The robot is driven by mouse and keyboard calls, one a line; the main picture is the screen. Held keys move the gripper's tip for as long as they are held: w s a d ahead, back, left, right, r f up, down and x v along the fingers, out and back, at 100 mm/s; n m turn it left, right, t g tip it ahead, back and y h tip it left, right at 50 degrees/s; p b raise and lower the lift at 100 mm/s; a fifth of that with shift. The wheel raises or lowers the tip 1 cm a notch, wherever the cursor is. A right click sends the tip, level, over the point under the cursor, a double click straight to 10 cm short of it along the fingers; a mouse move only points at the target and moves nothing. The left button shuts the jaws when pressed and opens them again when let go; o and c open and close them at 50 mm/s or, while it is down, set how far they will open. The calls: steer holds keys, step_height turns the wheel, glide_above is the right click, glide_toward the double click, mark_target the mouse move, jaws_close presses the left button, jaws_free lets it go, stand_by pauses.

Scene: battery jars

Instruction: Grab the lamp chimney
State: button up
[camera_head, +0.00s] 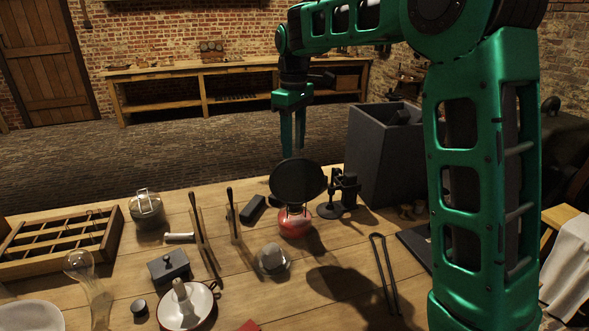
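A clear glass piece (80,268) with a rounded bulge and a narrower tube stands or lies at the left front of the table; it looks like the lamp chimney. I cannot tell for sure whether it is upright. My gripper (293,152) points down above the far edge of the table, well to the right of and behind the glass. Its two green fingers are a little apart, with nothing visible between them. A red lamp base (295,222) stands below the gripper, partly behind a round black disc (298,181).
A wooden divided tray (60,262) sits at the left. A tall grey bin (375,155) stands at the back right.

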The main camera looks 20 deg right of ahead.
jaws_close()
steer(key=shift+r, duration=0.1)
